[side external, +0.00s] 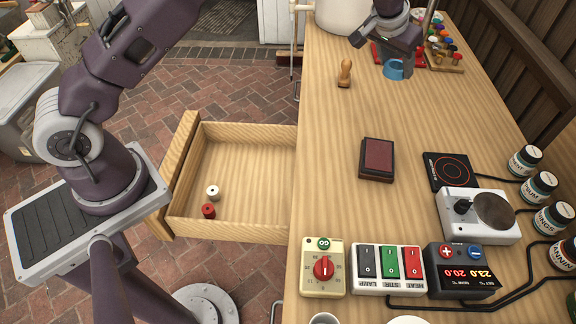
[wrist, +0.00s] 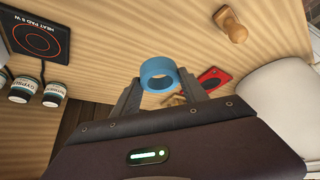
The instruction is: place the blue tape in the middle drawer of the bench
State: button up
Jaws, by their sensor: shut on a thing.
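The blue tape (side external: 394,69) is a short blue ring at the far end of the bench (side external: 330,150). My gripper (side external: 396,66) is shut on it and appears to hold it above the bench top. An open drawer (side external: 240,150) sticks out from the left side of the bench. A white spool (side external: 213,192) and a red spool (side external: 208,211) lie in its near left corner. I cannot tell which drawer level this is.
A heat pad (side external: 447,171), jars (side external: 525,160) and switch boxes (side external: 386,268) fill the right and near parts. A white pot (side external: 343,15) stands at the far end.

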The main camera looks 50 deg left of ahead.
aim_at(400, 65)
notch_tip(400, 65, up, 3)
jog(key=shift+s+a+r, duration=0.1)
jog(key=s+a+f+n+g+y, duration=0.1)
jog(key=s+a+n+g+y, duration=0.15)
jog(key=s+a+n, duration=0.5)
jog(key=s+a+f+n+g+y, duration=0.2)
jog(key=s+a+n+y, duration=0.1)
jog(key=s+a+n, duration=0.5)
jog(key=s+a+r+n+g+h, duration=0.1)
jog(key=s+a+n+g, duration=0.25)
jog(key=s+n, duration=0.4)
jog(key=s+a+r+n+g+h, duration=0.15)
jog(key=s+a+n, duration=0.35)
jog(key=s, duration=0.6)
jog(key=shift+g+y, duration=0.5)
jog(key=shift+g, duration=0.05)
jog(key=f, duration=3)
jog(key=shift+s+a+f, duration=0.1)
jog(key=shift+s, duration=0.2)
jog(key=shift+f, duration=0.1)
jog(key=o, duration=1.3)
jog(key=shift+o, duration=0.2)
